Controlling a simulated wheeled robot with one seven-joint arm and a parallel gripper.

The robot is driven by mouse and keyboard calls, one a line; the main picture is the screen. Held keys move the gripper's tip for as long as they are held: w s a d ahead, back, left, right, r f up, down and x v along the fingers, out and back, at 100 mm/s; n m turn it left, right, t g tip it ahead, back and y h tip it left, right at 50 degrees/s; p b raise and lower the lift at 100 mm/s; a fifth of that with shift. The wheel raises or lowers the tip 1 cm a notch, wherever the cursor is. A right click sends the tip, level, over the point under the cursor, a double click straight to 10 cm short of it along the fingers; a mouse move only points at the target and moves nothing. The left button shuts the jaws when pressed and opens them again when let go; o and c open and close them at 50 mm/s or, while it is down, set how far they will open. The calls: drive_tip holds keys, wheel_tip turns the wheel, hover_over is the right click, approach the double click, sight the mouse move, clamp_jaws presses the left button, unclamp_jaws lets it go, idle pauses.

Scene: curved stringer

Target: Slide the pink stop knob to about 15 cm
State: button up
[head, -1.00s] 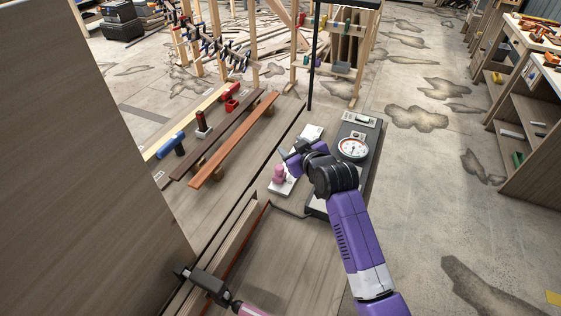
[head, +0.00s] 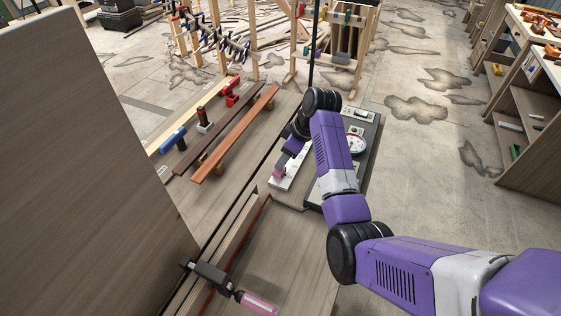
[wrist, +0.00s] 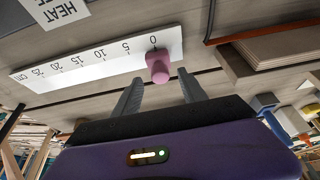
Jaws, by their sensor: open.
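The pink stop knob (wrist: 158,65) stands at the 0 end of a white scale plate (wrist: 95,62) marked 0 to 25 cm. My gripper (wrist: 160,92) is open and empty. In the wrist view its two fingers point toward the knob, one to each side in the picture. I cannot tell whether the fingertips are level with the knob.
A dial gauge (head: 357,144) on a dark base stands right of the plate, partly behind my arm. A clamp with a pink handle (head: 258,303) is at the near edge. A reddish board (head: 235,135) and a blue-handled tool (head: 172,140) lie left. A large panel (head: 80,170) fills the left.

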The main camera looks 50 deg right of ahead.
drive_tip(key=shift+x, duration=1.9)
clamp_jaws()
